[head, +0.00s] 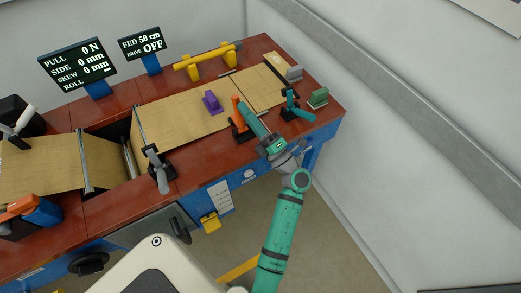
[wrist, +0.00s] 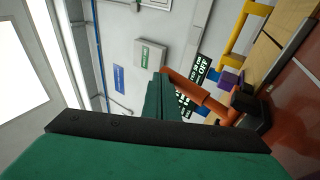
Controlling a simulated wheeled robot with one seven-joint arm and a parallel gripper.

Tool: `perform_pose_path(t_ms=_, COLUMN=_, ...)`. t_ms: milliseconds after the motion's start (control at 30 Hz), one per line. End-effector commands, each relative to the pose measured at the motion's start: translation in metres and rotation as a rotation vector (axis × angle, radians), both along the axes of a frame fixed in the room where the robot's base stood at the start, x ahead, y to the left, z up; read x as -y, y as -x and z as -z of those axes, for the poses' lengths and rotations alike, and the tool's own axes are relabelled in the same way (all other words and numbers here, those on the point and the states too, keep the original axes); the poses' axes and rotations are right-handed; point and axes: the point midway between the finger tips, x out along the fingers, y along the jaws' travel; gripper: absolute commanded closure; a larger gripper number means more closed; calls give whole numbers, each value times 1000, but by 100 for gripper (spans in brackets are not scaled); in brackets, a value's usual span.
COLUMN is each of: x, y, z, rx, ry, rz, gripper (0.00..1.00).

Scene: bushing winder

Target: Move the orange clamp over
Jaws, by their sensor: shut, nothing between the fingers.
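The orange clamp (head: 237,112) stands at the front edge of the tan sheet on the red-brown bench, its orange arm upright on a black base. My green gripper (head: 244,108) is beside it, on its right in the head view, and overlaps it closely. In the wrist view the orange clamp (wrist: 205,98) lies just beyond my shut fingers (wrist: 160,97), its orange arm reaching up to the finger edge. I cannot tell whether they touch. Nothing shows held between the fingers.
A teal clamp (head: 290,108) stands right of my gripper and a green block (head: 318,97) farther right. A purple block (head: 212,101) lies on the sheet to the left. A grey-handled clamp (head: 157,168) stands at the front. A yellow roller (head: 207,60) is at the back.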

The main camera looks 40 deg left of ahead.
Motion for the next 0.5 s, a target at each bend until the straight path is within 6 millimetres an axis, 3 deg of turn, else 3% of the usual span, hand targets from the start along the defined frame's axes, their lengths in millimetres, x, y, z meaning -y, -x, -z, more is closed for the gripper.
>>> perform_pose_path(t_ms=267, x=14, y=2, z=-4, rx=-1, ry=-1, rz=-1, gripper=100)
perform_pose_path(t_ms=500, x=58, y=7, z=-16, rx=1, ry=0, rz=-2, gripper=100)
